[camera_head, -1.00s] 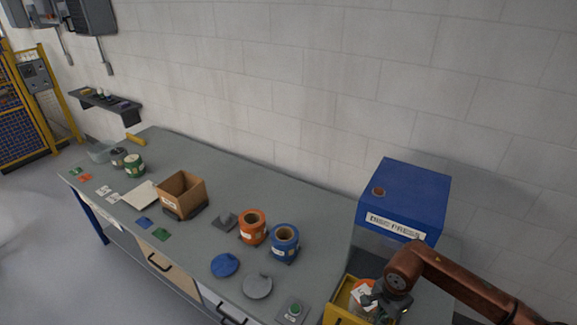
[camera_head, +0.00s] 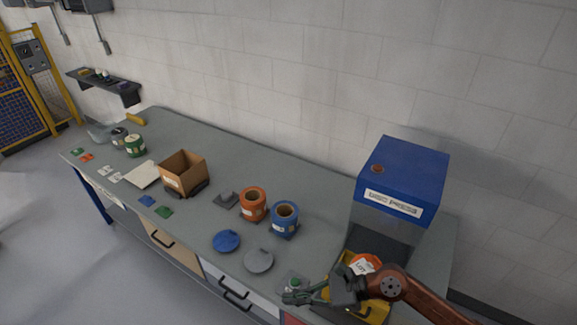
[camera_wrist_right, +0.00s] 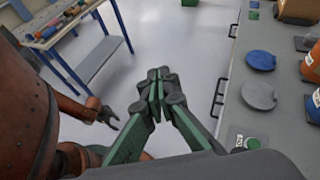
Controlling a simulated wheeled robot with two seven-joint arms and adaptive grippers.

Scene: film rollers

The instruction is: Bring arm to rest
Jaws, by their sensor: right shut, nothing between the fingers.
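My right gripper (camera_head: 288,297) reaches in from the lower right, past the bench's front edge, by the green button box (camera_head: 295,284). Its jaws point left. In the right wrist view, its green-and-black fingers (camera_wrist_right: 155,82) meet at the tips with nothing between them, above the grey floor. A reddish-brown arm with a small dark gripper (camera_wrist_right: 108,114), which appears to be my left one, shows at the left of the wrist view, too small to judge its jaws. The head view does not show it.
The yellow bin (camera_head: 377,311) holding an orange labelled piece (camera_head: 366,263) sits partly behind my right arm. The blue disc press (camera_head: 403,174) stands behind it. Orange (camera_head: 253,204) and blue (camera_head: 285,217) rollers and a cardboard box (camera_head: 171,181) stand on the bench.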

